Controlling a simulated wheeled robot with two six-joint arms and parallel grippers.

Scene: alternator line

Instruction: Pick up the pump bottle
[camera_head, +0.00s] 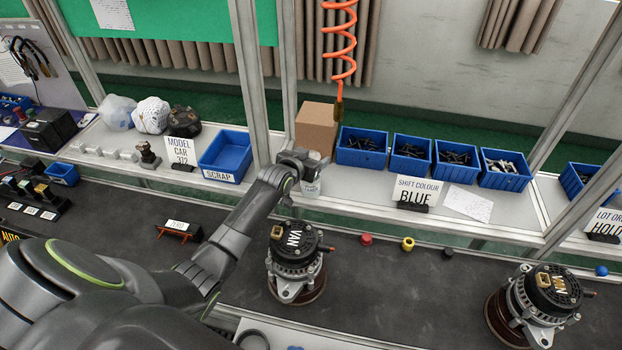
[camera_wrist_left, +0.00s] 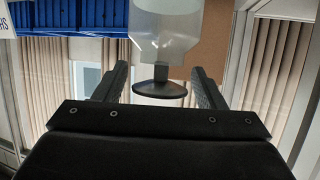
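The pump bottle (camera_head: 311,187) stands on the white shelf in front of the cardboard box, its upper part hidden by my left gripper (camera_head: 308,164). In the left wrist view the bottle (camera_wrist_left: 165,35) is clear and translucent, with a dark round pump top (camera_wrist_left: 160,88) towards the gripper. My left gripper's two fingers (camera_wrist_left: 160,92) stand apart on either side of the pump top, with small gaps visible. The bottle's body lies farther out, beyond the fingertips. My right gripper is not in view.
A cardboard box (camera_head: 317,129) stands close behind the bottle. An upright post (camera_head: 292,80) and the blue scrap bin (camera_head: 227,153) are to its left. Blue parts bins (camera_head: 361,147) line the shelf to the right. An alternator (camera_head: 295,258) sits below on the dark belt.

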